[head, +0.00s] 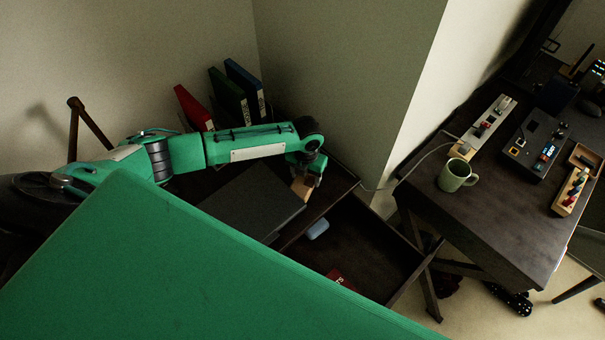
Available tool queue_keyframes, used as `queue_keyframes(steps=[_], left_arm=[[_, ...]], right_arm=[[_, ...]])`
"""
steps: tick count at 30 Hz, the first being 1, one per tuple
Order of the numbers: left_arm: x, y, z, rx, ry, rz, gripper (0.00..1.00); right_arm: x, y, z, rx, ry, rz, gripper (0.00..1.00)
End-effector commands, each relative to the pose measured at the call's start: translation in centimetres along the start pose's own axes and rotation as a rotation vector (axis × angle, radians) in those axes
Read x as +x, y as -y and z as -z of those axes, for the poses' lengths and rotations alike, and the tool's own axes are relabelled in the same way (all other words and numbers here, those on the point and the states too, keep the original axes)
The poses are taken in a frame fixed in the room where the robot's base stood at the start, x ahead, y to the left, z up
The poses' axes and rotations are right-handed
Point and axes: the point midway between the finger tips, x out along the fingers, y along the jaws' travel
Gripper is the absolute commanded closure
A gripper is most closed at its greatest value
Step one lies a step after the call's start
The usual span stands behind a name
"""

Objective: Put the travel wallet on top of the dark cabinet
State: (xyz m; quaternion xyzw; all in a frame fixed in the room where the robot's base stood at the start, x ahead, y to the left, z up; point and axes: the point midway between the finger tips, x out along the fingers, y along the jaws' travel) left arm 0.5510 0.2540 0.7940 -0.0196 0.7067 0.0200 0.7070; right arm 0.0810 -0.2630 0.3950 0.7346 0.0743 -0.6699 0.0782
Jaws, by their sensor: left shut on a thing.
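My left gripper (310,180) reaches in from the left and points down over the right part of the dark cabinet (338,183). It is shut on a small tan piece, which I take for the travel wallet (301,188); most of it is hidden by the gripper. The wallet is at or just above the cabinet top, beside a black flat slab; I cannot tell whether it touches the top. My right gripper is not in view.
Red (193,107), green (229,95) and blue (245,88) binders stand at the cabinet's back. The black slab (245,205) covers much of its top. An open drawer (375,250) holds a pale blue item (317,229) and a red item (338,277). A desk with a mug (455,176) stands right.

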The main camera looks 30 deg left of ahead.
Motion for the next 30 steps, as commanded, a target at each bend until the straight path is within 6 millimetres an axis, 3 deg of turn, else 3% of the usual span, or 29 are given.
queue_keyframes(steps=[3,16,17,20,30], left_arm=[[0.38,-1.80,-1.01,-0.002,0.002,-0.002,0.67],[0.62,-1.51,-0.82,0.000,0.001,-0.001,0.67],[0.59,-1.52,-0.81,0.000,0.001,-0.001,0.37],[0.57,-1.51,-0.80,0.000,0.001,-0.001,0.19],[0.08,-1.50,-0.80,0.000,0.001,-0.001,0.19]], right_arm=[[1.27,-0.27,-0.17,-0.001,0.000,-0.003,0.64],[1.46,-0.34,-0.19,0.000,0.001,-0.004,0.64],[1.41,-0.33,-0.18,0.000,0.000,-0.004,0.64],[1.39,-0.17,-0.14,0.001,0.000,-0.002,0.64],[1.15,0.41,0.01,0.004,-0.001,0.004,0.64]])
